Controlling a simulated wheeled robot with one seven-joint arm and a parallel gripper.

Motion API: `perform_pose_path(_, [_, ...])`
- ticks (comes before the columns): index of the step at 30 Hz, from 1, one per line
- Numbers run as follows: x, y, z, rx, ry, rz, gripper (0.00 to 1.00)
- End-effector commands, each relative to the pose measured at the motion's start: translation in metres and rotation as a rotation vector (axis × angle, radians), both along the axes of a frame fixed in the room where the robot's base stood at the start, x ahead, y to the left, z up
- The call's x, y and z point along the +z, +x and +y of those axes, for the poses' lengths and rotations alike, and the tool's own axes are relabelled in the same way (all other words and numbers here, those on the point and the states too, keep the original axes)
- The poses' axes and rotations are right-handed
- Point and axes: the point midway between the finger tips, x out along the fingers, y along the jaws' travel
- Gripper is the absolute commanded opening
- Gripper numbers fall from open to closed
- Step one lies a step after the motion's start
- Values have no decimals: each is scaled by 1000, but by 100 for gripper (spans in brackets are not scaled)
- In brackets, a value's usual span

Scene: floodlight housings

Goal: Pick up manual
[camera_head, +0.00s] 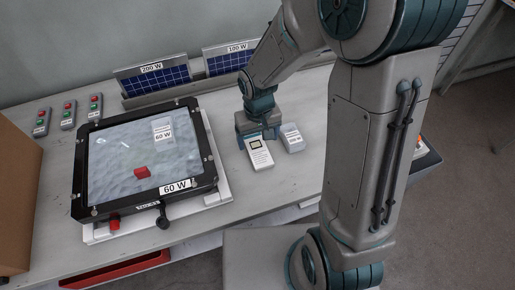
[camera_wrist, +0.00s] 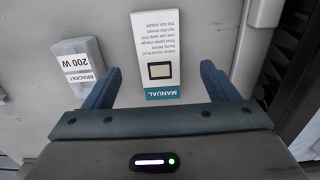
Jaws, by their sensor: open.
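The manual (camera_head: 259,153) is a small white booklet or box with printed text and a dark square, lying on the grey workbench. In the wrist view the manual (camera_wrist: 155,57) has a teal band reading MANUAL at its near end. My gripper (camera_head: 256,134) is above the bench at the manual's far end. In the wrist view my gripper (camera_wrist: 160,82) is open, its blue fingers on either side of the manual with gaps to both sides. I cannot tell how high the fingertips are above the bench.
A bracket packet marked 200 W (camera_wrist: 78,66) lies close beside the left finger; it also shows in the head view (camera_head: 292,138). A black-framed 60 W floodlight housing (camera_head: 178,188) fills the bench's left. Solar panels (camera_head: 155,78) stand behind. Bare bench (camera_head: 290,185) lies in front of the manual.

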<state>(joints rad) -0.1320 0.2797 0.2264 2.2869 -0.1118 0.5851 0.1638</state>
Motion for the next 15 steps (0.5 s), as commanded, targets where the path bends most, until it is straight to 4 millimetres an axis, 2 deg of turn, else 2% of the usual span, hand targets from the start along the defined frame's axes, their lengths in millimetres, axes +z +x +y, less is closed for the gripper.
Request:
perform_pose_path(7, [-16, 1, 0, 2, -1, 3, 80])
perform_pose_path(15, [-51, 3, -1, 1, -1, 3, 80])
